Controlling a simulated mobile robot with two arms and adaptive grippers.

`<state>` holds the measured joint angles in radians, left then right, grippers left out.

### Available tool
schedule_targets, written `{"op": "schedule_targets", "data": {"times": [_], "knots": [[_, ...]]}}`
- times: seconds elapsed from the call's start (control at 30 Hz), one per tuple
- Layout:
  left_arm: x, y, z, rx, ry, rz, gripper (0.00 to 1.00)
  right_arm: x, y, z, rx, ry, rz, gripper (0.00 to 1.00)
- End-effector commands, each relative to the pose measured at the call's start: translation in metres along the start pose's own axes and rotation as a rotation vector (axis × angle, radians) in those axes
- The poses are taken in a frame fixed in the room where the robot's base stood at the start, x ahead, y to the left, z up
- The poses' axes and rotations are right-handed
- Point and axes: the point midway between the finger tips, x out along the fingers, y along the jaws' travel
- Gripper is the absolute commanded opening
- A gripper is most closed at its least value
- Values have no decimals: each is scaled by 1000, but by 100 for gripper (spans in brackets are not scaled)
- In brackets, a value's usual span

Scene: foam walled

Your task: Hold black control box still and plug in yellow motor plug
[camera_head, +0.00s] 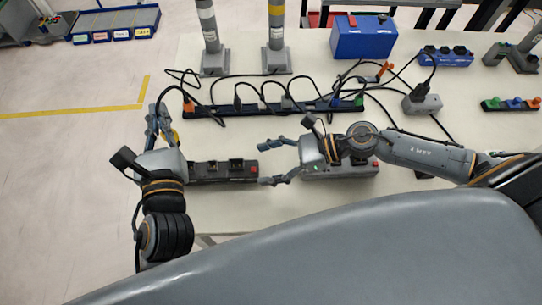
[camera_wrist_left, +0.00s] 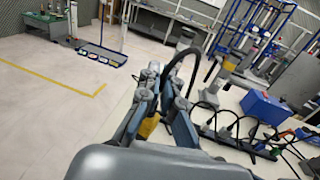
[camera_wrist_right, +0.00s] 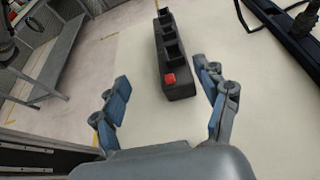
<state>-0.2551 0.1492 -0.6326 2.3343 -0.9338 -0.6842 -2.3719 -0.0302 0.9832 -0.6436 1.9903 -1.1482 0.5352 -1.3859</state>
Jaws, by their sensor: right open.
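The black control box (camera_head: 222,172) lies on the pale table between my two grippers, with a row of sockets on top and a red button at its right end. In the right wrist view the black control box (camera_wrist_right: 178,85) lies ahead, its red-button end toward my fingers. My right gripper (camera_head: 272,160) is open and empty, its fingers pointing at that end, apart from it. My left gripper (camera_head: 158,122) is near the table's left edge, shut on the yellow motor plug (camera_wrist_left: 148,125), which is partly hidden by the fingers. A black cable runs from it.
A similar box with a red button (camera_head: 345,172) lies under my right arm. A long dark socket strip (camera_head: 280,106) with looping black cables lies behind. A blue case (camera_head: 363,38), a grey box (camera_head: 422,104) and posts (camera_head: 277,60) stand farther back. Bare table lies in front.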

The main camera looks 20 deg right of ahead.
Motion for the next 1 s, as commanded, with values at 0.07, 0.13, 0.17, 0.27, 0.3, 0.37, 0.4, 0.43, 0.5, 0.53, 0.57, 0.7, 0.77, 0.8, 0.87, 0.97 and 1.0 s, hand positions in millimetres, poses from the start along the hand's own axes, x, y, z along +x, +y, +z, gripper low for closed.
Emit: {"op": "schedule_targets", "data": {"times": [0.07,0.13,0.17,0.27,0.3,0.37,0.4,0.43,0.5,0.53,0.57,0.7,0.77,0.8,0.87,0.97,1.0], "knots": [[0,0,0,0,0,0,0,-3,-9,-6,-28,10,-12,74],[0,0,0,0,0,0,0,-2,-14,-8,-41,14,-17,74],[0,0,0,0,0,0,0,0,-14,-9,-43,14,-18,74],[0,0,0,0,0,0,0,11,-15,-9,-46,12,-18,74],[0,0,0,0,0,0,0,17,-15,-9,-46,12,-19,74],[0,0,0,0,0,0,0,28,-15,-8,-47,12,-18,74],[0,0,0,0,0,0,0,36,-15,-8,-46,11,-18,74],[0,0,0,0,0,0,0,42,-15,-9,-45,11,-18,74],[0,0,0,0,0,0,0,56,-15,-8,-45,11,-18,74],[0,0,0,0,0,0,0,62,-15,-9,-45,11,-19,74],[0,0,0,0,0,0,0,68,-16,-9,-44,12,-19,74],[0,0,0,0,0,0,0,91,-15,-10,-43,13,-18,74],[0,0,0,0,0,0,0,98,-16,-10,-42,13,-19,74],[0,0,0,0,0,0,0,103,-16,-11,-42,14,-20,74],[0,0,0,0,0,0,0,108,-16,-10,-43,14,-20,74],[0,0,0,0,0,0,0,113,-16,-11,-42,15,-20,74],[0,0,0,0,0,0,0,114,-16,-11,-42,15,-20,74]]}}
